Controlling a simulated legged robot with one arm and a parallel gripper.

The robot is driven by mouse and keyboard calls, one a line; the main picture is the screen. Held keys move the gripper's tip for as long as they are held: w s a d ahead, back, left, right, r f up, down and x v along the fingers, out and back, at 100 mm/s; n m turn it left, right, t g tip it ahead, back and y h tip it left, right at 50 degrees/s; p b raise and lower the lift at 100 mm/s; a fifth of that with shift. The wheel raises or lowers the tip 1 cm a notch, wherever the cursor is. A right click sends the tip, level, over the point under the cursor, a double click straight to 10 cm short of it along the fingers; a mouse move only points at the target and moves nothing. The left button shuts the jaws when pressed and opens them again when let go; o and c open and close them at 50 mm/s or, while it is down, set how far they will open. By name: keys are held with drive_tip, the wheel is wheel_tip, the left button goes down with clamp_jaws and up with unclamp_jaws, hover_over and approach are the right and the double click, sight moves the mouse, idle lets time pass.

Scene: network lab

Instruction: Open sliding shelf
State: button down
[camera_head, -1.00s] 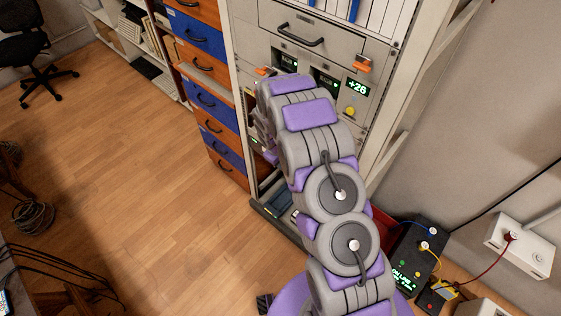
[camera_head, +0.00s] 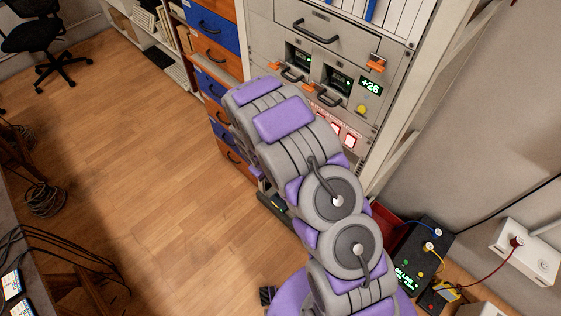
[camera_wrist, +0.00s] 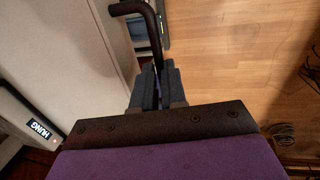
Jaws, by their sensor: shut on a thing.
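My gripper (camera_wrist: 157,85) shows in the wrist view with its dark fingers shut on a black bar handle (camera_wrist: 154,35). The handle curves away at the top of that view, beside a pale panel (camera_wrist: 75,45). I cannot tell whether the handle and panel belong to the sliding shelf. In the head view my purple and grey arm reaches towards the lower part of the grey equipment rack (camera_head: 375,105) and hides my gripper and the handle. The rack's upper drawer (camera_head: 325,40) appears shut.
Blue and orange drawers (camera_head: 212,35) stand left of the rack. Wooden floor (camera_head: 130,150) lies open to the left. A black box with cables (camera_head: 424,250) and a white wall socket box (camera_head: 527,250) are at the right. A lit screen (camera_wrist: 40,130) shows in the wrist view.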

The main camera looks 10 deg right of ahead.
drive_tip(key=s+a+p, duration=0.2)
drive_tip(key=s+a, duration=1)
drive_tip(key=a, duration=0.4)
drive_tip(key=shift+s+f+p, duration=0.15)
drive_tip(key=shift+s+p, duration=0.1)
drive_tip(key=shift+p, duration=0.1)
drive_tip(key=shift+d, duration=0.1)
drive_tip(key=c, duration=1.3)
unclamp_jaws()
drive_tip(key=shift+o, duration=0.6)
drive_tip(key=shift+w, duration=0.15)
wheel_tip(320, 180, up, 17)
drive_tip(key=s+a+p, duration=0.1)
drive_tip(key=a+p, duration=0.1)
drive_tip(key=a, duration=0.1)
drive_tip(key=shift+s, duration=0.35)
